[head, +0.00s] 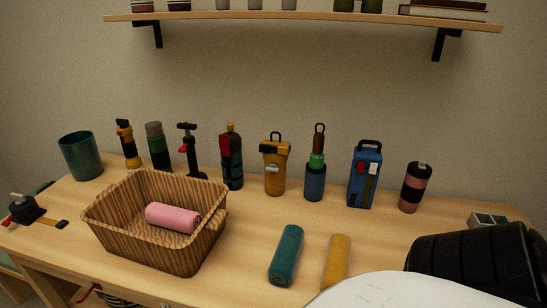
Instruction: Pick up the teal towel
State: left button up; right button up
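The teal towel (287,255) is rolled up and lies on the wooden table, right of the wicker basket (203,250). It lies apart from the basket. A yellow rolled towel (336,262) lies just to its right, with a narrow gap between them. A pink rolled towel (173,218) lies inside the basket. Neither of my grippers shows in the head view.
Several bottles and tools, including a blue case (365,175), stand along the table's back. A teal cup (80,157) stands at the left. A black ribbed object (475,265) and a white rounded surface (400,291) fill the lower right. A shelf (300,19) hangs above.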

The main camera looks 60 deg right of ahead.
aim_at(281, 270)
jog(key=z, duration=2.6)
